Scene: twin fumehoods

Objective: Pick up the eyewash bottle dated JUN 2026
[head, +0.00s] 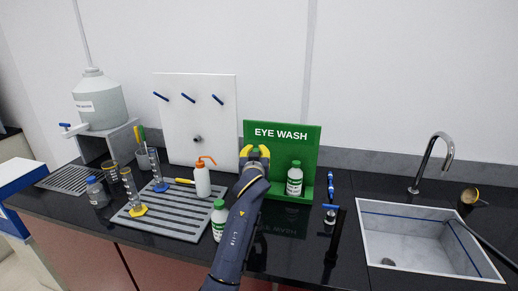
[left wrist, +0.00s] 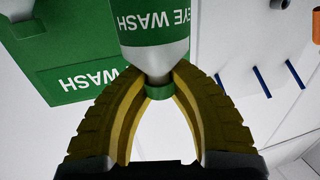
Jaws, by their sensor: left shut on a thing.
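My left gripper (head: 255,152) is in front of the green eye wash station (head: 283,133), left of its middle. It is shut on the neck of an eyewash bottle, just by the green cap. In the left wrist view this held bottle (left wrist: 155,55) shows a green label reading "EYE WASH", and its cap (left wrist: 160,92) lies between the yellow fingers (left wrist: 158,88). In the head view the gripper and arm hide most of it. A second eyewash bottle (head: 294,180) stands on the station's right side. A third (head: 219,220) stands on the counter left of my arm. No date is readable.
A grey drying rack (head: 172,222) with cylinders and an orange-topped wash bottle (head: 202,180) is at left. A sink (head: 415,225) with a tap (head: 432,160) is at right.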

